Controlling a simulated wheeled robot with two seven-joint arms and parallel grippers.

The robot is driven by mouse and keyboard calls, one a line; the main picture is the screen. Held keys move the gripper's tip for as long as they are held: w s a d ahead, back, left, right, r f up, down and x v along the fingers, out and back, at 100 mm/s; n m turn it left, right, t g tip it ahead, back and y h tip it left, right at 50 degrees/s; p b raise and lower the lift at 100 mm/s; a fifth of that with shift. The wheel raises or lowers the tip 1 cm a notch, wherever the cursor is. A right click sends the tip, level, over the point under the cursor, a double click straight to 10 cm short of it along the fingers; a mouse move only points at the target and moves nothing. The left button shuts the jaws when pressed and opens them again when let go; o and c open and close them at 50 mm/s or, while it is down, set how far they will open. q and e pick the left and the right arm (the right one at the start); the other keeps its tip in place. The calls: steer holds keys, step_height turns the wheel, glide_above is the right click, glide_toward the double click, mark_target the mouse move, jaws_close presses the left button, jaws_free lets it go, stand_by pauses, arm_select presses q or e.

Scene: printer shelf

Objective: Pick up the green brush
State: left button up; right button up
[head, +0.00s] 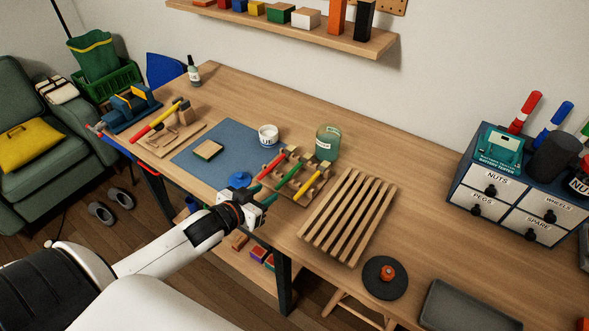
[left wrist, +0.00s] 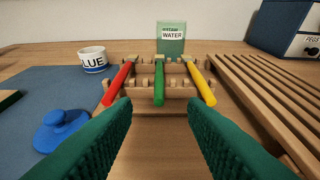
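The green brush (left wrist: 158,84) lies on a notched wooden rack (left wrist: 180,106), between a red brush (left wrist: 119,82) and a yellow brush (left wrist: 202,82). In the head view the rack (head: 319,180) is near the table's front edge, with the green brush (head: 289,177) in the middle. My left gripper (head: 262,194) is open and empty, its teal fingers in front of the rack. In the left wrist view the green brush lies ahead, between the two fingers and apart from them. My right gripper is not in view.
A glue tub (head: 268,135) and a water jar (head: 327,142) stand behind the rack. A slatted wooden rack (head: 347,215) is close on the right. A blue mat (head: 203,160) with a blue knobbed lid (head: 239,179) lies on the left.

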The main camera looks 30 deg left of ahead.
mark_target(278, 185)
arm_select(q)
steer(key=p+x, duration=0.1)
steer(key=x, duration=0.5)
steer(key=shift+w+f, duration=0.15)
steer(key=shift+w, duration=0.1)
steer(key=shift+s, duration=0.1)
steer(key=shift+c, duration=0.3)
jaws_close()
